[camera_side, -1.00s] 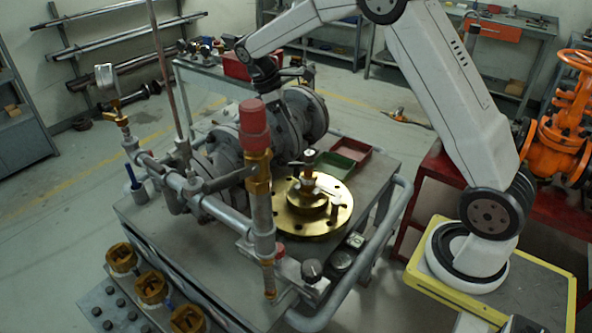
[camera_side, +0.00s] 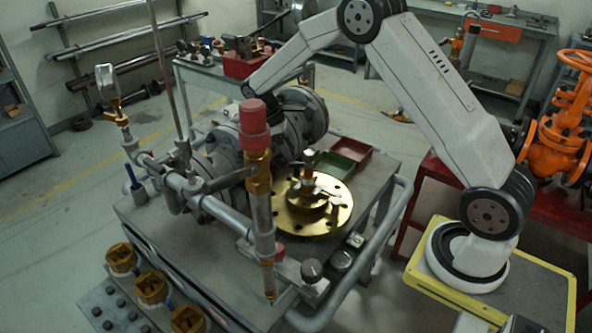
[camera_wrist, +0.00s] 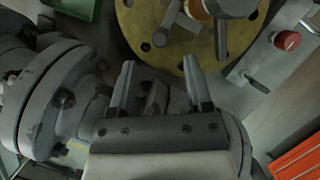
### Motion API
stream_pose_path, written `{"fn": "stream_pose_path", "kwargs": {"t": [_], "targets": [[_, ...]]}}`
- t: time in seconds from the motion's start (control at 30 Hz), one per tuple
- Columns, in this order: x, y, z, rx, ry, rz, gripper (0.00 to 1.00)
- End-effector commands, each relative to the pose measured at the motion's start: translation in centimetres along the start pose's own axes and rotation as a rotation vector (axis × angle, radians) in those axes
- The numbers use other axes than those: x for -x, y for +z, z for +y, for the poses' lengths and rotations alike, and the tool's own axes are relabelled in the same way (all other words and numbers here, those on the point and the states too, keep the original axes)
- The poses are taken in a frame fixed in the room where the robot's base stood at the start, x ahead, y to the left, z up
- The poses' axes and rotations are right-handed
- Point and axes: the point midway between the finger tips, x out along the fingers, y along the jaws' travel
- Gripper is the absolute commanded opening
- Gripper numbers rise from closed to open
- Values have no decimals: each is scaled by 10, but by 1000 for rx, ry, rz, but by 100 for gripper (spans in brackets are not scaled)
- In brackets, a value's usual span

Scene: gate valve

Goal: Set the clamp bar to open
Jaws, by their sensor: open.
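A brass flanged disc (camera_side: 335,216) lies on the grey bench, with a stepped brass hub and an upright post (camera_side: 308,165) at its centre. The disc also shows at the top of the wrist view (camera_wrist: 140,30). A short grey bar (camera_wrist: 168,24) extends over the disc beside an orange-brown part; I cannot tell for certain that it is the clamp bar, or its setting. My gripper (camera_wrist: 158,75) is open, its two fingers apart and pointing towards the disc's near edge. A grey part shows between the fingers; I see no grip on it. In the side view the gripper is hidden behind the pipework.
A red-capped brass valve (camera_side: 255,125) stands upright in front of my wrist. Grey flanged pipework (camera_wrist: 50,95) is close on the left in the wrist view. A red button (camera_wrist: 287,40) sits on a plate at right. Green (camera_side: 333,165) and red trays lie behind the disc.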

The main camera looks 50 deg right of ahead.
Motion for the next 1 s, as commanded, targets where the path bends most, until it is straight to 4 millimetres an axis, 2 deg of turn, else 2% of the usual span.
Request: {"fn": "stream_pose_path", "kwargs": {"t": [0.3,0.5,0.9,0.97,1.0], "targets": [[-39,1,0,-2,-3,-2,64],[-57,1,0,-2,-1,-2,64],[-64,0,0,-1,0,-1,64],[-64,0,0,-1,0,-1,48],[-64,0,0,-1,0,-1,36]]}}
